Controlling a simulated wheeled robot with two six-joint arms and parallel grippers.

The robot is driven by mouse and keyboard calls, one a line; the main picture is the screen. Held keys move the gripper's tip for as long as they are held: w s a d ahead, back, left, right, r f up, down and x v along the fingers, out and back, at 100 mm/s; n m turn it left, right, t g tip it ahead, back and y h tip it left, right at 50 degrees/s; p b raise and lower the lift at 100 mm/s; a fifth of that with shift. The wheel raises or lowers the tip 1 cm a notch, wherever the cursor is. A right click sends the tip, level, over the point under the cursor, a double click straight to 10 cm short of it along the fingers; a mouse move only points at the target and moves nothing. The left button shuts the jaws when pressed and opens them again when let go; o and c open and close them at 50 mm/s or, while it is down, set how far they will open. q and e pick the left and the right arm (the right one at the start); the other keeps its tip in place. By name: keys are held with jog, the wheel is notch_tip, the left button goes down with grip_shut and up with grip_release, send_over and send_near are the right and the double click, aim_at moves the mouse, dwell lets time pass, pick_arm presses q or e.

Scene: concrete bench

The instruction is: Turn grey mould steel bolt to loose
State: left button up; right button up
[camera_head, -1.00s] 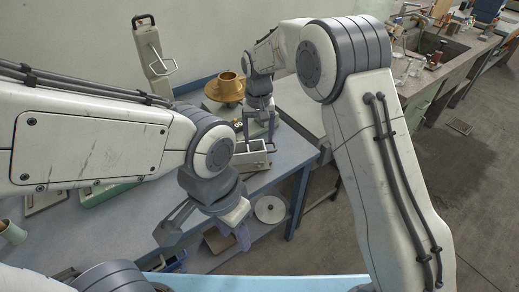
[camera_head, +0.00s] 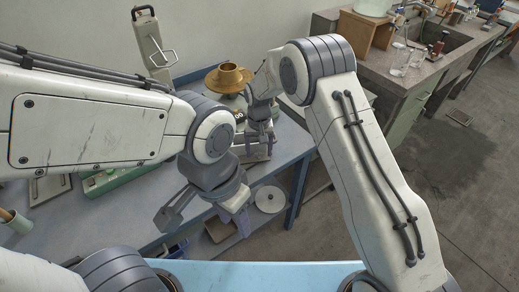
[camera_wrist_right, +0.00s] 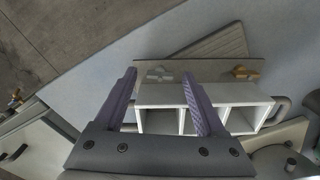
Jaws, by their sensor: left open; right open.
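The mould (camera_wrist_right: 203,95) is a white box with three open compartments on a flat plate, seen in the right wrist view. A small grey winged bolt (camera_wrist_right: 160,73) sits at its far side, towards the left; a brass-coloured winged bolt (camera_wrist_right: 245,72) is towards the right. My right gripper (camera_wrist_right: 158,80) is open and empty, its fingers reaching over the mould with the grey bolt between their tips in the picture. Contact cannot be told. In the head view the right gripper (camera_head: 261,139) partly covers the mould (camera_head: 256,153). My left gripper (camera_head: 205,214) is open and empty in front of the bench.
A brass-coloured pan (camera_head: 228,79) stands behind the mould on the blue-grey bench. A tall pale device with a handle (camera_head: 154,45) stands at the back. A green case (camera_head: 105,180) lies left. A white disc (camera_head: 269,199) lies on the lower shelf.

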aim_at(259, 153)
grip_shut()
jog(key=shift+n, duration=0.7)
grip_release()
jog(key=shift+r, duration=0.1)
notch_tip(259, 153, up, 10)
jog(key=b, duration=0.1)
jog(key=shift+r, duration=0.2)
